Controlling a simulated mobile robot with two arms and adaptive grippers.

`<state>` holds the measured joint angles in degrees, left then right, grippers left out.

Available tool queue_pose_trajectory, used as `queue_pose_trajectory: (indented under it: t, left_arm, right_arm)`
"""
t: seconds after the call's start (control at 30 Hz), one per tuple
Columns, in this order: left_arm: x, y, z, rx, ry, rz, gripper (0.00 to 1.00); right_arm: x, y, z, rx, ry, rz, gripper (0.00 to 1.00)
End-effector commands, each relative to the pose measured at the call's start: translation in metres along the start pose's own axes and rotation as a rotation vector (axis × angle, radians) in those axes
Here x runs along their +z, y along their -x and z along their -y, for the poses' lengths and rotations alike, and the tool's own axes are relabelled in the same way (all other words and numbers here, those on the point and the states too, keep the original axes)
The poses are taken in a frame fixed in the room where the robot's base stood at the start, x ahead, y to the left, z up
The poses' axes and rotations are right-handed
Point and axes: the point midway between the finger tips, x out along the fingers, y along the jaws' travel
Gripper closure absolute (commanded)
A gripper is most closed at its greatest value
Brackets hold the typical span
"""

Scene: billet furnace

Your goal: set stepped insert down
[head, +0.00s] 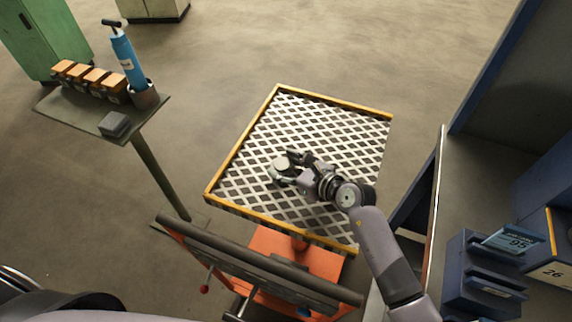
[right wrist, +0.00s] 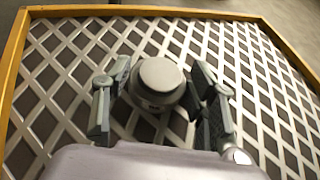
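The stepped insert (head: 281,164) is a grey round piece with a narrower, paler disc on top. It stands upright on the lattice top of the yellow-edged platform (head: 241,141), and it also shows in the right wrist view (right wrist: 159,80). My right gripper (head: 288,169) is low over the lattice with its fingers on either side of the insert. In the right wrist view the fingers (right wrist: 160,92) stand apart, with narrow gaps beside the insert; contact at the far tips is hard to tell. My left gripper is not in view.
The platform sits on an orange cart with a dark handle bar (head: 255,262). At left, a small stand (head: 62,112) holds orange-topped blocks, a blue pump (head: 127,58) and a grey block. Blue numbered units (head: 484,275) are at right. Much of the lattice is clear.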

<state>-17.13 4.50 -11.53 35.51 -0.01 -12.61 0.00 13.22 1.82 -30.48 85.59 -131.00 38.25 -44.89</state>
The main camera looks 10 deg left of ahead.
Motion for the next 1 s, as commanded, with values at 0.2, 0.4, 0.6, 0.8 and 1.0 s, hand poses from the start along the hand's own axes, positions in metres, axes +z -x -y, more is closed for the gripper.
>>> queue_pose_trajectory:
  t: [0.2, 0.4, 0.6, 0.8, 1.0]
  left_arm:
    - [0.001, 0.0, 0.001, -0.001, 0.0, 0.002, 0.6]
    - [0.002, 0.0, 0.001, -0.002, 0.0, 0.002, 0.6]
    - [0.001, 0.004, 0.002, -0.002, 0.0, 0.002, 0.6]
    - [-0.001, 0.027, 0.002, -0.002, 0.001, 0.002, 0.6]
    - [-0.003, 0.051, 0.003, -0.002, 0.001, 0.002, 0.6]
  right_arm:
    - [0.0, 0.0, 0.0, 0.0, 0.0, -0.001, 0.32]
    - [0.0, 0.0, 0.0, 0.0, 0.0, -0.001, 0.29]
    - [0.004, 0.003, 0.0, -0.001, 0.0, 0.0, 0.29]
    - [0.007, 0.033, 0.001, -0.002, 0.001, -0.004, 0.29]
    - [0.005, 0.078, 0.001, -0.001, 0.0, -0.005, 0.29]
